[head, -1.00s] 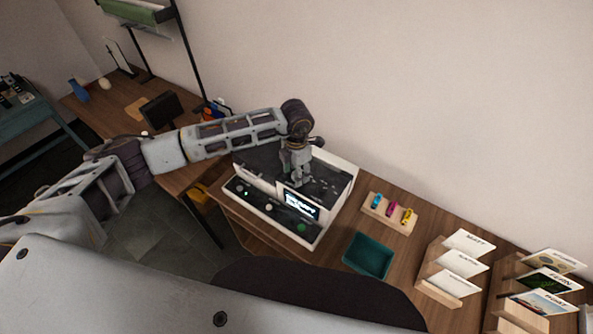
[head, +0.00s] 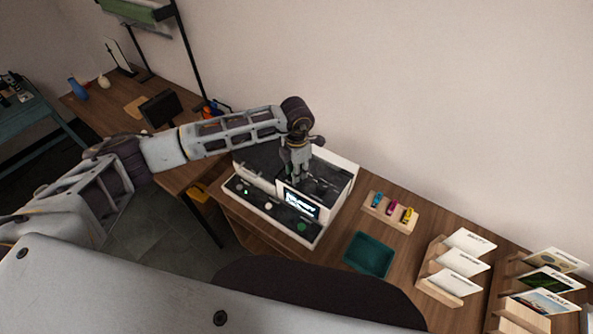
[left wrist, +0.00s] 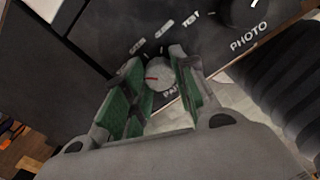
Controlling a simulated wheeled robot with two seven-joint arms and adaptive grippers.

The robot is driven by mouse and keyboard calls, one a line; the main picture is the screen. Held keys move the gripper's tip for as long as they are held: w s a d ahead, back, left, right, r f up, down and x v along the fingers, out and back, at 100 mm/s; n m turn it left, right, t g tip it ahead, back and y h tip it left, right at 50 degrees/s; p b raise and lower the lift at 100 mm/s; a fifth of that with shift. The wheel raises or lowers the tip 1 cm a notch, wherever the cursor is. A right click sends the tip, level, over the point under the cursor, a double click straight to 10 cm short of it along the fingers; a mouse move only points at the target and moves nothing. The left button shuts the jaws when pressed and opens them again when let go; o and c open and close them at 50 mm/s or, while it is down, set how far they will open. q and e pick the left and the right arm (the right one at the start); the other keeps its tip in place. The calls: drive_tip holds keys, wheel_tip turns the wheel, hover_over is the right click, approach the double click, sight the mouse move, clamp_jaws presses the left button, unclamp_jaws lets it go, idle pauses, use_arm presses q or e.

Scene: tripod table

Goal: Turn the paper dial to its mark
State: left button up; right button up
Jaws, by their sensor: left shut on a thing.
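The printer (head: 262,222), a white and black machine, stands on the wooden table in the head view. The paper dial (left wrist: 160,76) is a round grey knob with a red pointer line on the printer's dark top, seen in the left wrist view. The line points to the picture's left; printed labels sit above the dial, too small to read surely. My left gripper (left wrist: 156,85) is shut on the dial, its green pads on either side. In the head view the left gripper (head: 297,178) reaches down onto the printer top. My right gripper is not in view.
A second dark knob (left wrist: 238,10) with a "PHOTO" label is near the gripper. A lit screen (head: 298,203) is on the printer front. A teal tray (head: 369,254), a wooden holder (head: 386,217) with small coloured items, and card stands (head: 447,280) are to the right.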

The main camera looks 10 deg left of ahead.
use_arm(q)
drive_tip(key=shift+w+f+m+b, duration=0.1)
drive_tip(key=shift+m+b, duration=1.3)
drive_tip(key=shift+b, duration=0.65)
drive_tip(key=m+b, duration=0.3)
drive_tip(key=b, duration=0.1)
drive_tip(key=shift+m+b, duration=1.1)
drive_tip(key=shift+b, duration=0.05)
drive_tip(key=shift+r+m+b, duration=0.2)
drive_tip(key=shift+m+b, duration=0.1)
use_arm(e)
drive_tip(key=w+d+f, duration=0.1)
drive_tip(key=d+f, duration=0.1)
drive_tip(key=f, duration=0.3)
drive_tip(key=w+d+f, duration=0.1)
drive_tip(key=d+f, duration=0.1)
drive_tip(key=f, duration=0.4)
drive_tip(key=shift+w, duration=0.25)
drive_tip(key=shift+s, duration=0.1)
